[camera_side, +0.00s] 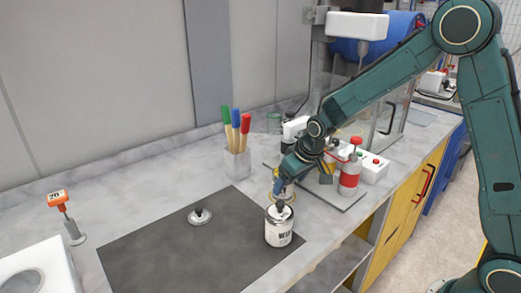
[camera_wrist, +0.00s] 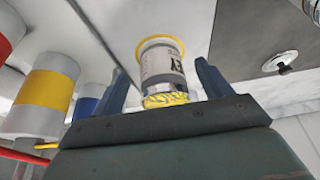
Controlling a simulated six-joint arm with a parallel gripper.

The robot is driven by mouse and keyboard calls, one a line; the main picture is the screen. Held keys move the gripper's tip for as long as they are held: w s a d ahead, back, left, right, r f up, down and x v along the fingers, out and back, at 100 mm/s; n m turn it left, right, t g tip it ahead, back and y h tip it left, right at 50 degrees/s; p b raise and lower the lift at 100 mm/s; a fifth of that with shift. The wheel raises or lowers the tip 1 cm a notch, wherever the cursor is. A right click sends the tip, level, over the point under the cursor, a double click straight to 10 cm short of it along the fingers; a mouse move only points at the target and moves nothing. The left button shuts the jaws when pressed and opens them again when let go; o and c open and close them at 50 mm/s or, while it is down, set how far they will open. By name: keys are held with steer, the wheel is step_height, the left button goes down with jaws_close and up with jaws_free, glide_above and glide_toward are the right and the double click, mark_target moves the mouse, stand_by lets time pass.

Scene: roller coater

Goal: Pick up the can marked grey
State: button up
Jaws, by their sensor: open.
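The can marked grey (camera_wrist: 162,66) shows in the wrist view with a grey label ending in "EY" and a yellow rim. It lies between the two blue fingers of my gripper (camera_wrist: 160,72), which are open with gaps on both sides. In the side view my gripper (camera_side: 283,183) points down behind the can with the white label. There, a yellow-rimmed can (camera_side: 284,194) shows just below it, its lower part hidden by the white-labelled can (camera_side: 279,228). I cannot tell whether the fingers touch the grey can.
A lid with a black knob (camera_side: 200,216) lies on the dark mat (camera_side: 150,252). A brush holder (camera_side: 237,163) stands behind. A red-banded container (camera_side: 350,176) stands to the right. In the wrist view, a yellow-banded container (camera_wrist: 45,92) stands left of the fingers. The mat's left part is clear.

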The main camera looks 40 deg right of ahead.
steer(key=w, duration=0.1)
steer(key=w+f, duration=0.1)
steer(key=w, duration=0.1)
steer(key=shift+w+f, duration=0.1)
steer(key=shift+f, duration=0.05)
steer(key=shift+x, duration=0.85)
steer(key=c, duration=1.3)
steer(key=shift+s+r, duration=0.85)
steer(key=shift+r, duration=0.1)
steer(key=s+r, duration=0.2)
steer(key=s, duration=0.2)
steer(key=s+r, duration=0.2)
steer(key=s, duration=0.2)
steer(key=s+r, duration=0.2)
steer(key=s, duration=0.2)
steer(key=shift+s+r, duration=0.1)
steer(key=shift+s, duration=0.1)
